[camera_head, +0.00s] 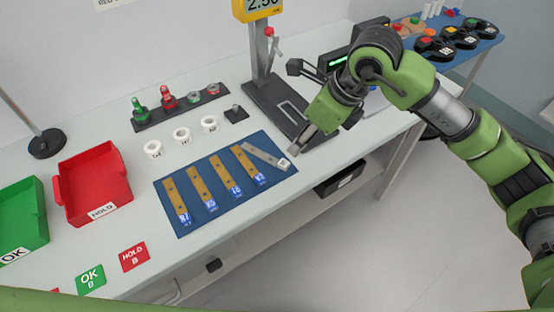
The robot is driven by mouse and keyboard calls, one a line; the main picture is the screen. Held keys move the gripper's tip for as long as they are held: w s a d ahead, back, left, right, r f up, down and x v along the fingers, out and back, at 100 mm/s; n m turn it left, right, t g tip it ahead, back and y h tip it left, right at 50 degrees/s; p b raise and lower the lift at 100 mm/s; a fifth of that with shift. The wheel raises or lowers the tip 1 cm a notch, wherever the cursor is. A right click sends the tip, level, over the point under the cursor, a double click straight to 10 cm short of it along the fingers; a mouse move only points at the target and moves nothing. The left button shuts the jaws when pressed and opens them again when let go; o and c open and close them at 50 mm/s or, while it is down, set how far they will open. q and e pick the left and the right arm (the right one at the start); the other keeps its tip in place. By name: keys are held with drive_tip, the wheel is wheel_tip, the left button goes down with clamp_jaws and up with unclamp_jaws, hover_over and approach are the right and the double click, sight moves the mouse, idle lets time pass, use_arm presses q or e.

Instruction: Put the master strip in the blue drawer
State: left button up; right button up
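A plain grey strip (262,155), which looks like the master strip, lies at an angle on the right end of the blue mat (219,215). A white square label is at its near end. My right gripper (296,149) is just above and beside that labelled end, pointing down. I cannot tell whether its fingers touch the strip or are open. My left gripper is not in view. No blue drawer is clearly seen; a dark drawer or box (339,181) with a white label is under the bench's right front edge.
Several tan strips (203,187) with blue labels lie on the mat. A black gauge stand (278,108) stands behind it. White rings (182,134), a red bin (92,184) and a green bin (22,222) are to the left. A blue side table (465,47) is at the far right.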

hover_over(281, 161)
drive_tip(key=s+d, duration=0.1)
drive_tip(key=d, duration=0.2)
drive_tip(key=f, duration=0.3)
drive_tip(key=f+p, duration=0.1)
drive_tip(key=f, duration=0.2)
drive_tip(key=shift+s+a, duration=0.15)
drive_tip(key=shift+s, duration=0.05)
drive_tip(key=x, duration=0.2)
drive_tip(key=p+x, duration=0.1)
drive_tip(key=x, duration=0.2)
drive_tip(key=shift+a+p, duration=0.25)
drive_tip(key=shift+p, duration=0.05)
drive_tip(key=shift+f, duration=0.2)
clamp_jaws()
